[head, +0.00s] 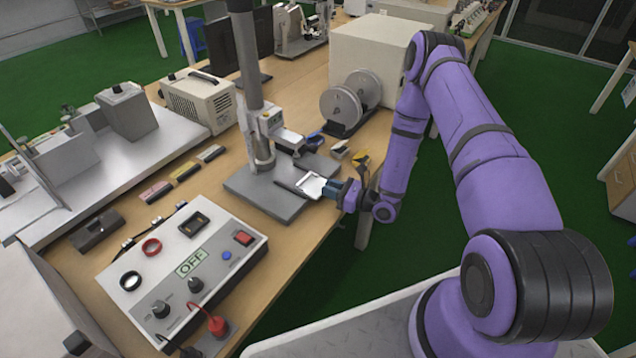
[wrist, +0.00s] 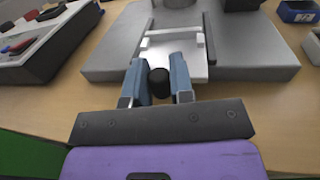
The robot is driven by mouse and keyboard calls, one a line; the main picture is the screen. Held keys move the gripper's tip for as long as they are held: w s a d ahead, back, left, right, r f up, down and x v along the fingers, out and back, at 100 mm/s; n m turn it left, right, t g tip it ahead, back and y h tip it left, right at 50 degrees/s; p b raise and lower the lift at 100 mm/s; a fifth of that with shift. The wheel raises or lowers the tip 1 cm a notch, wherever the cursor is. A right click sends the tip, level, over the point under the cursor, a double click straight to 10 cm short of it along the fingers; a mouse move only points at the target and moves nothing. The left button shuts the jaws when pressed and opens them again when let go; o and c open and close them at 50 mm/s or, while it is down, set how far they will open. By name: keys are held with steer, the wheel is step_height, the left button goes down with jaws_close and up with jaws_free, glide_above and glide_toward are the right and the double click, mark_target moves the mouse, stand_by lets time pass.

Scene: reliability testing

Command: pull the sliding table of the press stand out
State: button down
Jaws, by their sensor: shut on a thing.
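The press stand has a grey base plate (head: 258,190) and a tall dark column (head: 250,75) near the table's right edge in the head view. Its sliding table (head: 311,185) is a light metal plate on the base; the wrist view shows it (wrist: 188,60) directly ahead, with a raised crossbar. A black round knob (wrist: 159,82) stands at its near end. My gripper (head: 333,188) is at this near end, and its two blue fingers (wrist: 159,80) are shut on the knob, one on each side.
The wooden table edge runs beneath my gripper, with green floor beyond.

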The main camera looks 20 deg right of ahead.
steer(key=shift+s+d, duration=0.35)
steer(key=shift+s, duration=0.1)
steer(key=c, duration=1)
jaws_free()
steer(key=v, duration=1)
steer(key=shift+s+d, duration=0.25)
